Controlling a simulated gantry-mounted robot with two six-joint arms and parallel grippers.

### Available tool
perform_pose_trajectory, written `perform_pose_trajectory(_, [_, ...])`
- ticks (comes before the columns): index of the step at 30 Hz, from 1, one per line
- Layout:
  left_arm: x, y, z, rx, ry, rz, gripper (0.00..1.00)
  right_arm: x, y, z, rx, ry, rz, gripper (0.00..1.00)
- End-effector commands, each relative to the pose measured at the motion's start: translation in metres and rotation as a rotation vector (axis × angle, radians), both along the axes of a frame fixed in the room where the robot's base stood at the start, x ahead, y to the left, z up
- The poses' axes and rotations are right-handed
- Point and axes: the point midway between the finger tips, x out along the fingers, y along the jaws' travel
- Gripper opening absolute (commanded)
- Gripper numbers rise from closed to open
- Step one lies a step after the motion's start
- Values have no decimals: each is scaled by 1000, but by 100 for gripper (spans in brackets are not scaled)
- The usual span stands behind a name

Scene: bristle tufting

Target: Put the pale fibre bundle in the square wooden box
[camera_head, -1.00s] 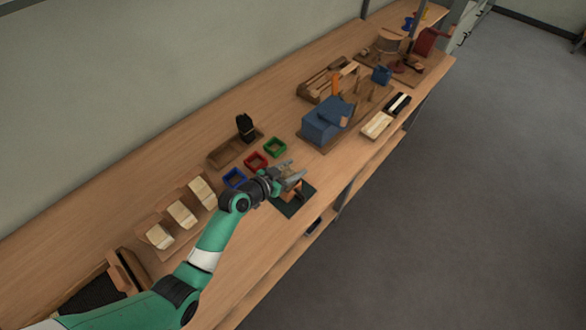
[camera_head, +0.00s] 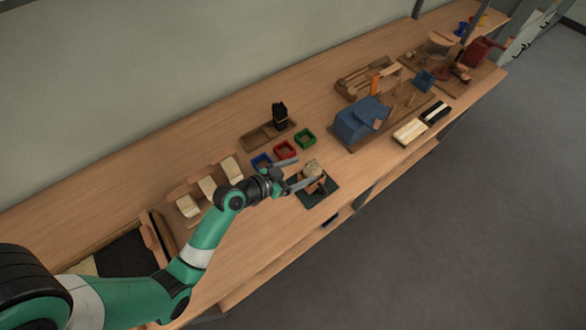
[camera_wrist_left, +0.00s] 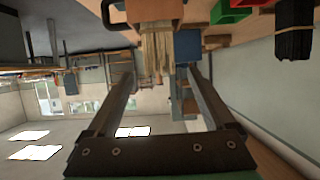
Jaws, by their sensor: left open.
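The pale fibre bundle (camera_head: 312,167) stands at a small wooden box (camera_head: 316,186) on a dark mat. In the left wrist view, which is upside down, the bundle (camera_wrist_left: 155,50) sticks out of the box (camera_wrist_left: 155,9) with its free end away from it. Its lower end is hidden in or behind the box. My left gripper (camera_head: 307,171) is open, with one finger on each side of the bundle. Gaps show between bundle and fingers in the wrist view (camera_wrist_left: 162,75). My right gripper is in neither view.
Blue (camera_head: 262,161), red (camera_head: 285,150) and green bins (camera_head: 305,138) stand behind the mat. A wooden tray (camera_head: 257,138) holds a black bundle (camera_head: 280,113). Several pale blocks (camera_head: 208,187) sit left. A blue machine (camera_head: 360,122) stands right. Bare bench lies in front.

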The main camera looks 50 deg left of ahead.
Motion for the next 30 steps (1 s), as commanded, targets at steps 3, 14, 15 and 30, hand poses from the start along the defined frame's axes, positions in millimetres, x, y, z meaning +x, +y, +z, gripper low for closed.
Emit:
perform_pose_trajectory(3, [-19, 1, 9, 1, 1, 2, 87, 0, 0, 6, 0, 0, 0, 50])
perform_pose_trajectory(14, [-29, 0, 12, 1, -1, 0, 87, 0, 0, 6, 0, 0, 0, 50])
perform_pose_trajectory(15, [-29, 0, 12, 1, -1, 0, 87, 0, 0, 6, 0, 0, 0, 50])
perform_pose_trajectory(30, [64, -48, 293, 153, -511, -54, 87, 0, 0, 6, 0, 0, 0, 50])
